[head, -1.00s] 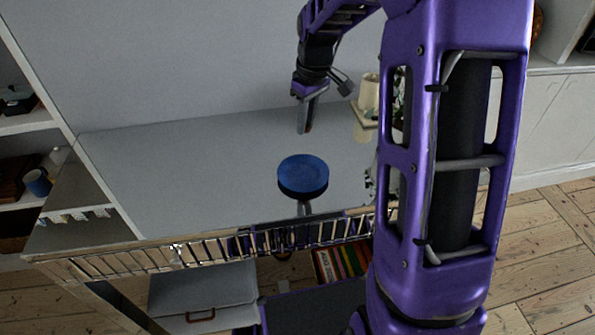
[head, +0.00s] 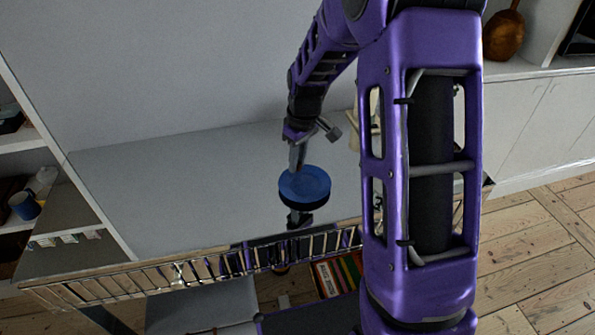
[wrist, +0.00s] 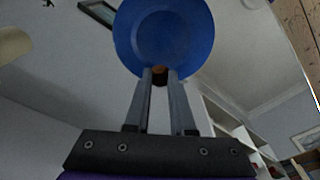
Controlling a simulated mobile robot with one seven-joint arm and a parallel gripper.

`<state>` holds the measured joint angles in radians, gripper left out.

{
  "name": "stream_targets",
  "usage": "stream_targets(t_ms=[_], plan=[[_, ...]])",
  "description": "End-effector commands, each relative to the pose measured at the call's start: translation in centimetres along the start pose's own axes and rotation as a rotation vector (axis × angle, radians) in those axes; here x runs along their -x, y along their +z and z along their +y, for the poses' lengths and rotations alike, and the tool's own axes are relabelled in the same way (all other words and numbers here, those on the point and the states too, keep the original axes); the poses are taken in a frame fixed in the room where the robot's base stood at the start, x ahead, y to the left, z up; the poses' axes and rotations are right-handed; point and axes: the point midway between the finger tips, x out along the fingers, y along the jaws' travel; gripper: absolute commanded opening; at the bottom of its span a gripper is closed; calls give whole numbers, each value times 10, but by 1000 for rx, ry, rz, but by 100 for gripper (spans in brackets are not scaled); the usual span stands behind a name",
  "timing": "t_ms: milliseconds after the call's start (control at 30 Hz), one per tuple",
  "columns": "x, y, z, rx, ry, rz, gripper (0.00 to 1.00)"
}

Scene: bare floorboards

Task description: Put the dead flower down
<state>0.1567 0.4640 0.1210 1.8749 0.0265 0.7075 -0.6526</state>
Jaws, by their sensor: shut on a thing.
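My gripper (wrist: 160,75) is shut on a small orange and dark brown thing (wrist: 159,71). Only a bit of it shows between the fingertips in the wrist view. It may be the dead flower, but its shape is hidden. A round blue disc with a dark side (head: 305,184) shows over the pale surface. In the head view my gripper (head: 297,166) reaches down to its far edge, and the fingertips are partly hidden. In the wrist view the blue disc (wrist: 163,30) lies just beyond the fingertips. I cannot tell whether they touch.
The pale grey surface (head: 180,200) is mostly bare to the left of the disc. A slatted rail (head: 150,278) runs along its near edge. Shelves with a blue mug (head: 25,206) stand at the left. Books (head: 340,272) sit below the rail.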

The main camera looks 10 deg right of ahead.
Motion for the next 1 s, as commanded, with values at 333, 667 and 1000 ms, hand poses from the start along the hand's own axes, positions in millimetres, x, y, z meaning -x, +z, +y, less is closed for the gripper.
stream_targets(t_ms=[333,667,1000], plan=[[-31,4,0,0,0,0,0],[-34,4,0,0,0,-1,35],[-33,4,0,0,-1,-2,35]])
